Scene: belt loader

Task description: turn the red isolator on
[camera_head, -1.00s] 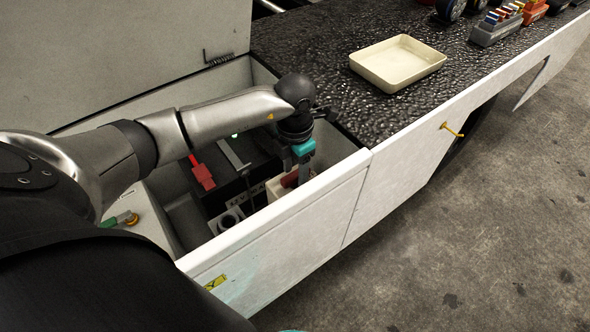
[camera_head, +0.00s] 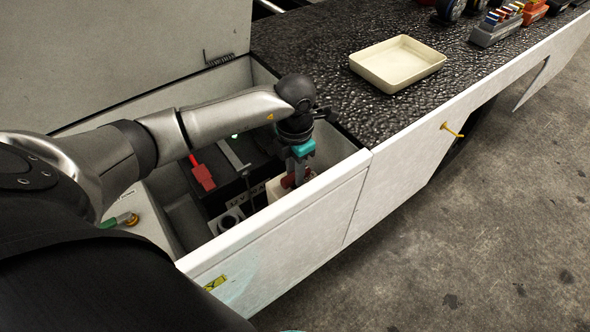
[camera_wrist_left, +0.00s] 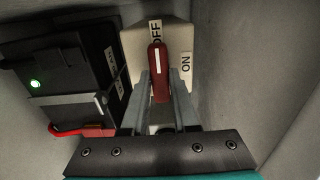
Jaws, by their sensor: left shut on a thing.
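The red isolator handle (camera_wrist_left: 159,72) sits on a cream box (camera_wrist_left: 133,50) in the left wrist view. Its far end points at the OFF label (camera_wrist_left: 155,30); the ON label (camera_wrist_left: 186,66) is to its right. My left gripper (camera_wrist_left: 159,84) is shut on the handle, one finger on each side. In the head view my left gripper (camera_head: 298,172) reaches down into the open compartment onto the red handle (camera_head: 289,181), which is partly hidden by the fingers.
A black unit with a green light (camera_wrist_left: 36,84) stands left of the isolator. A red connector (camera_head: 202,174) lies in the compartment. The white front wall (camera_head: 270,232) stands close to my gripper. A cream tray (camera_head: 397,65) sits on the black belt.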

